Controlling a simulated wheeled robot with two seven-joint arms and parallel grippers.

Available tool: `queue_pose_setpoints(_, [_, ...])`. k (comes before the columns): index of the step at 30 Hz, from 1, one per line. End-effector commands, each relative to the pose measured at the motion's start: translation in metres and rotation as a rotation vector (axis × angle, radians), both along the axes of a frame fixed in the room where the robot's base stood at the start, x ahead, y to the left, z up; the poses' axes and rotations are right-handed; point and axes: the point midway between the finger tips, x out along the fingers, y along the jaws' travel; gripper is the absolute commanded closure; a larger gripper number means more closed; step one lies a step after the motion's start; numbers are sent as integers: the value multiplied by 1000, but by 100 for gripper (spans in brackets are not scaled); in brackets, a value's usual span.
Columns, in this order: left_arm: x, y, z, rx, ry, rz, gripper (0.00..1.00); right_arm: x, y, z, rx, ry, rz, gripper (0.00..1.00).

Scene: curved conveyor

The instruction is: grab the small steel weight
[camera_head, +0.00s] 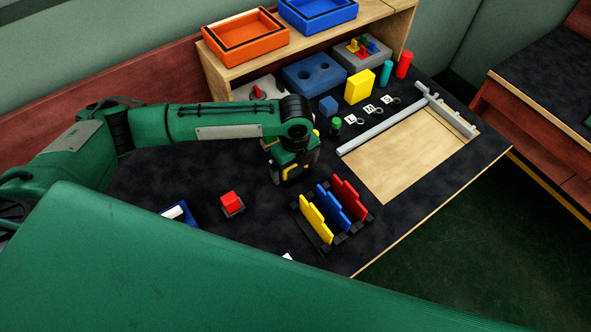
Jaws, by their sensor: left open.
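Three tiny grey metal pieces sit beside white label cards on the dark table. The one beside the card that seems to read S (387,99) is the farthest right; this small steel weight (397,101) is only a few pixels wide. My left gripper (290,178) points down over the table, left of and nearer than the cards, well apart from the weight. It is open, and I see nothing held in it. Its fingertips are partly hidden by its own body. My right gripper is not in view.
A green-topped cylinder (336,127), blue cube (328,107) and yellow block (359,87) stand near the cards. A grey rail (390,128) borders a wooden panel (415,160) at right. Red, blue and yellow stepped pieces (316,220) stand in front of the gripper. A shelf (225,75) stands behind.

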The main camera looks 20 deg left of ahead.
Motion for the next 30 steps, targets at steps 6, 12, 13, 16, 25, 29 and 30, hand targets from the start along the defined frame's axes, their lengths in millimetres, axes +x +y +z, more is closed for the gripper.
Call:
queue_pose_setpoints(6, [0,0,-3,-1,-1,-1,0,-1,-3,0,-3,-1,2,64])
queue_pose_setpoints(12, [0,0,-3,-1,-1,-1,30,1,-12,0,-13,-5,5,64])
queue_pose_setpoints(13, [0,0,-3,-1,-1,-1,36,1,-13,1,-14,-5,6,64])
queue_pose_setpoints(16, [0,0,-3,-1,-1,-1,55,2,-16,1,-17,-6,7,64])
queue_pose_setpoints(25, [1,-1,-1,-2,-2,-1,68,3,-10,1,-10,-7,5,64])
queue_pose_setpoints(29, [1,-1,4,-2,-2,0,68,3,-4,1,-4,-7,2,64])
queue_pose_setpoints(30, [1,-1,7,-2,-3,0,68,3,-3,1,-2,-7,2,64])
